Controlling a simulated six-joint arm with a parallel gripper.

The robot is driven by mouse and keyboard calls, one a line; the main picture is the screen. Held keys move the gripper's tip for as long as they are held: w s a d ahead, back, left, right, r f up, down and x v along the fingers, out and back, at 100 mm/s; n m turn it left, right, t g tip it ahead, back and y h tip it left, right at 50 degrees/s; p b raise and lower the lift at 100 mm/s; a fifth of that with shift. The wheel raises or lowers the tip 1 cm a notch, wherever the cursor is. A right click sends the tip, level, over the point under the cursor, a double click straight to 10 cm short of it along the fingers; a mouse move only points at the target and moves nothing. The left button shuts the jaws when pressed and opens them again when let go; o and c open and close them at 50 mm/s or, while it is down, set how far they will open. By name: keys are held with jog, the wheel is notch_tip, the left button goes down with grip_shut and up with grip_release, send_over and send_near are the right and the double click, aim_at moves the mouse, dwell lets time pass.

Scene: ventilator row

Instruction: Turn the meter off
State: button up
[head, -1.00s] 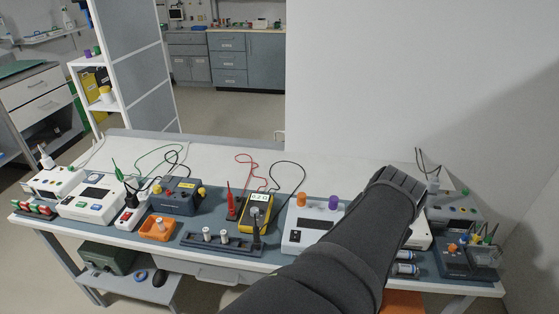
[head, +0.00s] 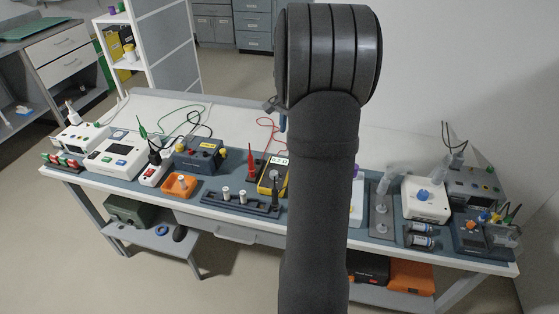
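The meter (head: 268,187) is a yellow handheld unit with a lit display showing digits, on the bench right of centre. My dark arm rises in front of it and hides its right part, so its dial or switch cannot be made out. A red probe (head: 250,166) stands just left of the meter, and a red lead loops behind it. My gripper is not clearly visible; only the thick dark arm links show, with a small dark piece sticking out at their left side.
A dark rack with white posts (head: 241,203), an orange holder (head: 180,186) and a blue-grey box (head: 200,155) lie left of the meter. A white box with a blue knob (head: 425,198) stands to the right. The white bench top (head: 225,125) behind is mostly clear apart from leads.

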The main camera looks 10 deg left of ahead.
send_over(274, 172)
notch_tip(274, 172, down, 2)
notch_tip(274, 172, down, 17)
jog(key=shift+s+d+f, duration=0.1)
jog(key=shift+s+f, duration=0.05)
jog(key=shift+f, duration=0.05)
jog(key=c, duration=1)
